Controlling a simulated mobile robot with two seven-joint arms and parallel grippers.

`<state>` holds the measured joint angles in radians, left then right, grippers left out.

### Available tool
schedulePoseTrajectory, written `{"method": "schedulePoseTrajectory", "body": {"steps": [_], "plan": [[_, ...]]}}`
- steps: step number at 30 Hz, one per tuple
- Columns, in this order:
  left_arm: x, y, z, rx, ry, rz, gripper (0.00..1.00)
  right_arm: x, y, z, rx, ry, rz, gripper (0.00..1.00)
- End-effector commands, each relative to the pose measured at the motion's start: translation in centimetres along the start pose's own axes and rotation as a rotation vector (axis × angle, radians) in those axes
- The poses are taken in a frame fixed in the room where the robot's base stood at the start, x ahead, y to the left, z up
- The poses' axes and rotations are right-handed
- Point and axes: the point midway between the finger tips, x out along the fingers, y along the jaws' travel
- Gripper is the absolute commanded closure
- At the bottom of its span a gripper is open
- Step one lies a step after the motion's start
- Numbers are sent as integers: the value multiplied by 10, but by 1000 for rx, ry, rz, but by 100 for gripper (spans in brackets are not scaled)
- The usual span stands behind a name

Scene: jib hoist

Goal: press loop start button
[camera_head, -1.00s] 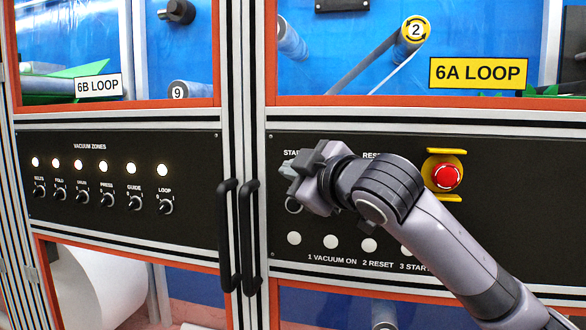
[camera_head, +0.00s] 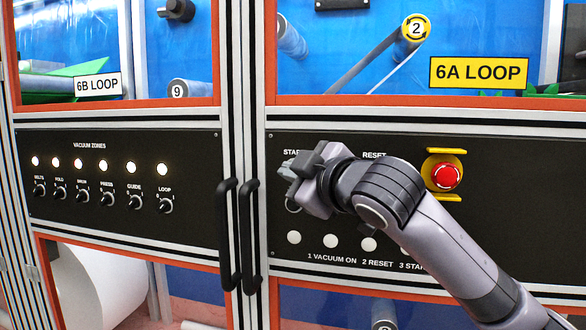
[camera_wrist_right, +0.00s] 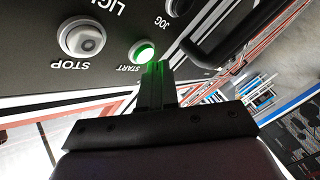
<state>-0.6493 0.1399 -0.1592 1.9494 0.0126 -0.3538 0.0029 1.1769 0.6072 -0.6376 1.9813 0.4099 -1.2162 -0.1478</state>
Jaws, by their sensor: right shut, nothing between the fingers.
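The start button (camera_wrist_right: 144,51) is a round button lit green in a pale ring, with START printed beside it in the right wrist view. In the head view my right gripper covers it, and only part of the START label (camera_head: 292,153) shows. My right gripper (camera_head: 287,178) is shut and empty, its fingers pointing at the panel. In the right wrist view its fingertips (camera_wrist_right: 158,66) are right by the button's edge and catch green light. I cannot tell whether they touch it. My left gripper is not in view.
A grey STOP button (camera_wrist_right: 88,38) sits beside the start button. A red emergency button (camera_head: 446,177) in a yellow guard is further right on the black panel (camera_head: 520,220). Black door handles (camera_head: 250,240) stand out just left of my gripper. White round buttons (camera_head: 331,241) lie below.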

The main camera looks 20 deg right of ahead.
Motion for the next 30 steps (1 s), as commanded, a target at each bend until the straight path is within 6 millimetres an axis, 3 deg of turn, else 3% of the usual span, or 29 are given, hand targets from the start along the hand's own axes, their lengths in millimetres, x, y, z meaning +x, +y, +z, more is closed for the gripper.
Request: {"method": "schedulePoseTrajectory", "body": {"steps": [13, 30], "plan": [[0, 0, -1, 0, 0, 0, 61, -5, -4, -4, -1, 3, -2, 100], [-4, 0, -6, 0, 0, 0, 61, -38, -28, -28, 0, 2, -2, 100]]}}
